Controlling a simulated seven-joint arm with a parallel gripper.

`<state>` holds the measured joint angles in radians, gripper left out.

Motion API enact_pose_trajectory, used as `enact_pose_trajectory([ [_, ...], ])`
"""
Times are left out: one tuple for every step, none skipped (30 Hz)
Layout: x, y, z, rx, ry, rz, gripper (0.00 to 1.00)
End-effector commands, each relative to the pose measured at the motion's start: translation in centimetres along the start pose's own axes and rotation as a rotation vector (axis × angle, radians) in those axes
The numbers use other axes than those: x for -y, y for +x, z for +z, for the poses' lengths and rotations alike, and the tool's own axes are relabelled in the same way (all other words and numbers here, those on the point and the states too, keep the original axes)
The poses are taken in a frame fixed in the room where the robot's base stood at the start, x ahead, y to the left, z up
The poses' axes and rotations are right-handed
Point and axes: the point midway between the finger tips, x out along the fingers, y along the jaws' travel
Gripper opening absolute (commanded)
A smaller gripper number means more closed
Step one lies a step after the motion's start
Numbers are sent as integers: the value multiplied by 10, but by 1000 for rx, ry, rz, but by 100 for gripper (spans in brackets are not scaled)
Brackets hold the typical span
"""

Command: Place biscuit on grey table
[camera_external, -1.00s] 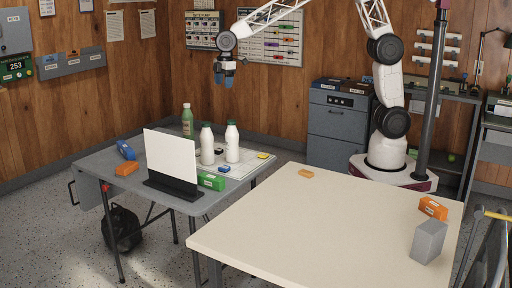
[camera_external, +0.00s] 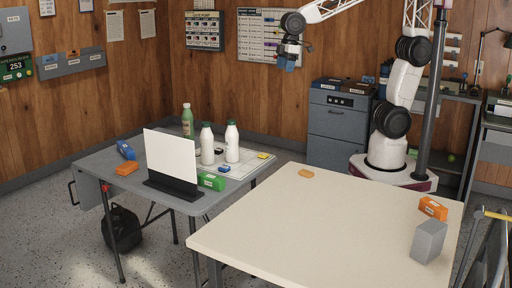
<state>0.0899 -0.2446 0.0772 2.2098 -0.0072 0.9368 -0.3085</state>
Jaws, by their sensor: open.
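A small flat orange-tan piece (camera_external: 306,173), which looks like the biscuit, lies on the cream table (camera_external: 290,235) near its far edge. The grey table (camera_external: 100,165) stands to the left, with a gap between the two tables at the front. My gripper (camera_external: 288,64) is open and empty, high in the air in front of the back wall. In the picture it is well above the biscuit and apart from it.
The grey table holds a white upright panel (camera_external: 171,160) on a black base, bottles (camera_external: 232,142), a green box (camera_external: 211,181), an orange block (camera_external: 127,169) and a blue item (camera_external: 125,149). An orange box (camera_external: 433,208) and grey block (camera_external: 428,242) stand right on the cream table.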

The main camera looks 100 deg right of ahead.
Motion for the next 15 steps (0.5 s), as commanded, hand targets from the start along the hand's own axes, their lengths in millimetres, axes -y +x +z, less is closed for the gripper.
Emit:
enact_pose_trajectory([
  [7,-3,12,-5,10,1,62],
  [10,-5,19,-9,18,1,62],
  [15,-6,29,-11,30,2,62],
  [19,-8,36,-14,37,2,62],
  [22,-9,42,-16,46,2,62],
  [27,-10,52,-19,57,2,62],
  [30,-10,59,-22,65,2,62],
  [33,-11,66,-24,74,3,62],
  [38,-11,75,-27,84,3,62],
  [41,-12,82,-30,93,3,62],
  [44,-12,89,-32,101,3,62],
  [48,-12,98,-35,111,3,62],
  [52,-12,106,-38,120,3,62],
  [55,-12,113,-40,128,2,62],
  [58,-12,122,-44,139,2,62],
])
